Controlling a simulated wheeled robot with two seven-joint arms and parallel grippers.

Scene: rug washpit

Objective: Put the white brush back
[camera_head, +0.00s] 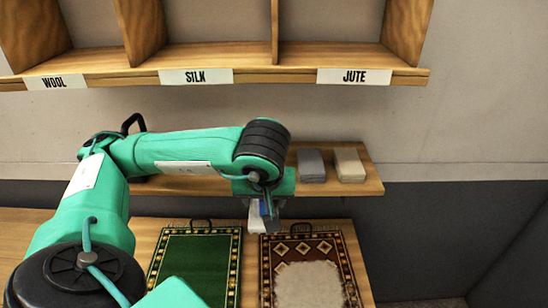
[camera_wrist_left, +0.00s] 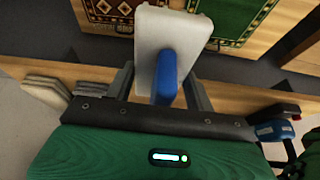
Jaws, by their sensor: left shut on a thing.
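The white brush (camera_wrist_left: 160,32) is a pale block with a blue grip (camera_wrist_left: 165,75). My left gripper (camera_wrist_left: 162,88) is shut on it, with a grey finger on either side of the blue grip. In the head view the white brush (camera_head: 256,216) hangs below my left gripper (camera_head: 268,208), in front of the lower shelf (camera_head: 358,188) and above the back ends of the rugs. It is partly hidden there by the gripper. My right gripper is not in view.
A grey stack (camera_head: 311,165) and a beige stack (camera_head: 348,164) sit on the lower shelf. A blue and black item (camera_wrist_left: 270,130) shows at the wrist view's right. A green rug (camera_head: 195,262) and a brown patterned rug (camera_head: 335,250) lie below. Labelled cubbies (camera_head: 195,76) are above.

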